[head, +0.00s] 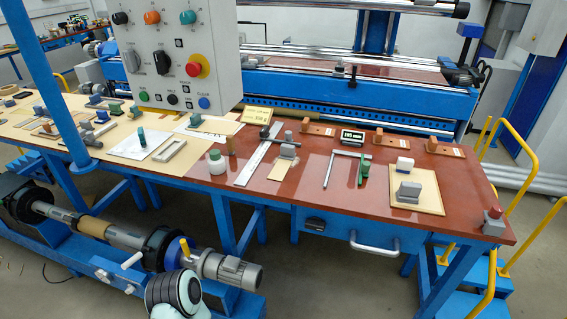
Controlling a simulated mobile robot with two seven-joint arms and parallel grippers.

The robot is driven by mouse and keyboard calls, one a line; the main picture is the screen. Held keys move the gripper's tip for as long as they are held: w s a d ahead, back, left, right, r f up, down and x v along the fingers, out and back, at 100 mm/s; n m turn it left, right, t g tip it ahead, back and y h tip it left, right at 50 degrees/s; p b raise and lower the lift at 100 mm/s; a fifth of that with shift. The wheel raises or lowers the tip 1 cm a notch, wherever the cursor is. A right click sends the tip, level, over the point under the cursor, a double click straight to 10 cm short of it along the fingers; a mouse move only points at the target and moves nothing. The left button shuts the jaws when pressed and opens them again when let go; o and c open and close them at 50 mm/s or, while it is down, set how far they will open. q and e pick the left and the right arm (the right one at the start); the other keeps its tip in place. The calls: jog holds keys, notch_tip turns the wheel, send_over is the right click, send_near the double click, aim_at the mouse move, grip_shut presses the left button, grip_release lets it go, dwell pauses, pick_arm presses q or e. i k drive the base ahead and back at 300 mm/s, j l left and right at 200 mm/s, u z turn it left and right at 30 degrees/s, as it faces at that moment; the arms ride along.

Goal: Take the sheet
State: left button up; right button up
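Several flat sheet-like pieces lie on the long workbench; I cannot tell which one the task means. A white sheet (128,148) lies left of the middle with a green-handled tool (141,137) on it. Another pale sheet (218,127) lies behind it, partly under small items. A tan square sheet (428,203) lies at the right with a grey block (408,191) and a white block (404,166) on it. A small tan piece (281,172) lies near a grey block. Neither gripper shows; only a rounded grey and black part, probably of my arm, shows at the bottom.
The red-brown workbench top (475,189) has a drawer handle (374,243) in front. A control panel (178,50) and blue post (44,80) block part of the left. A winding shaft with motor (232,270) stands low in front. Yellow rails (537,207) stand right.

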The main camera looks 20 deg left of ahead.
aim_at(282, 160)
jog(key=i+l+u, duration=0.1)
jog(key=u, duration=0.6)
